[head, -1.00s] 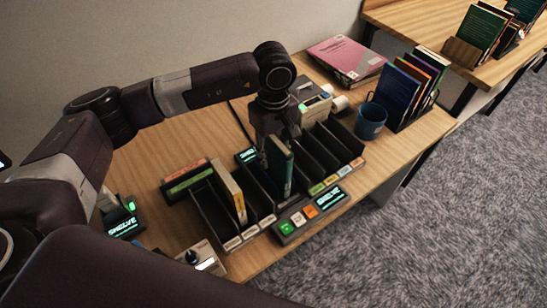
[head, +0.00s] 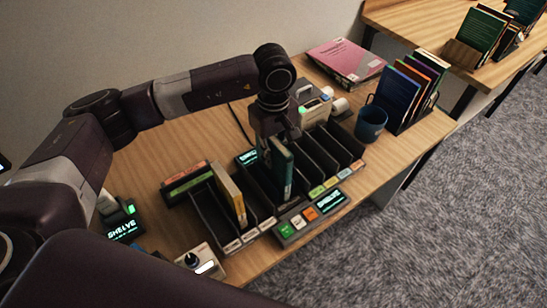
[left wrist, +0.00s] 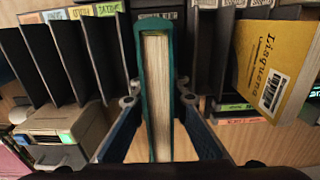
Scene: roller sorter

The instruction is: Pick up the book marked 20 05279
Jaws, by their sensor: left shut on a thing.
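My left gripper (head: 270,145) points down over the sorter, with its arm coming in from the left. It is shut on a teal book (head: 281,168), which stands upright at the middle of the sorter (head: 262,205). In the left wrist view the teal book (left wrist: 143,60) stands between the two fingers (left wrist: 157,105), its cream page edges facing me. The number 20 05279 is not readable on it. A yellow book (left wrist: 275,68) with a barcode leans in a slot beside it; it also shows in the head view (head: 230,194). My right gripper is not in view.
Empty slots with dark dividers (head: 325,150) lie right of the teal book. A button panel (head: 310,212) sits at the front edge.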

